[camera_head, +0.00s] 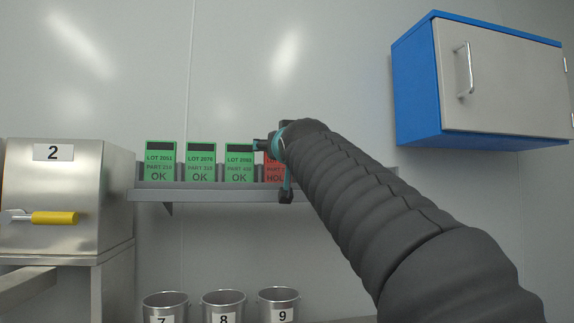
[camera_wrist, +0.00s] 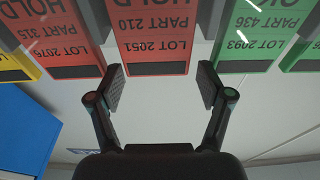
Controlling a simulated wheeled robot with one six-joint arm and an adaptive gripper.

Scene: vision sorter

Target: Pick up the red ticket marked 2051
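The red ticket marked LOT 2051, PART 210 (camera_wrist: 155,30) hangs upside down at the top middle of the wrist view, its dark band toward my gripper (camera_wrist: 161,85). My gripper is open and empty, with one fingertip near each side edge of the ticket's dark-banded end. I cannot tell whether the tips touch it. In the head view, a red HOLD ticket (camera_head: 271,173) stands on the shelf, mostly hidden by my gripper and arm. A green ticket reading LOT 2051, OK (camera_head: 160,161) stands at the shelf's left end.
Another red ticket, LOT 2076 (camera_wrist: 58,38), and a green ticket, LOT 2093 (camera_wrist: 258,35), flank the target closely. The grey shelf (camera_head: 150,194) holds the row. Below are metal cups (camera_head: 223,299); a blue-sided cabinet (camera_head: 415,90) hangs at right.

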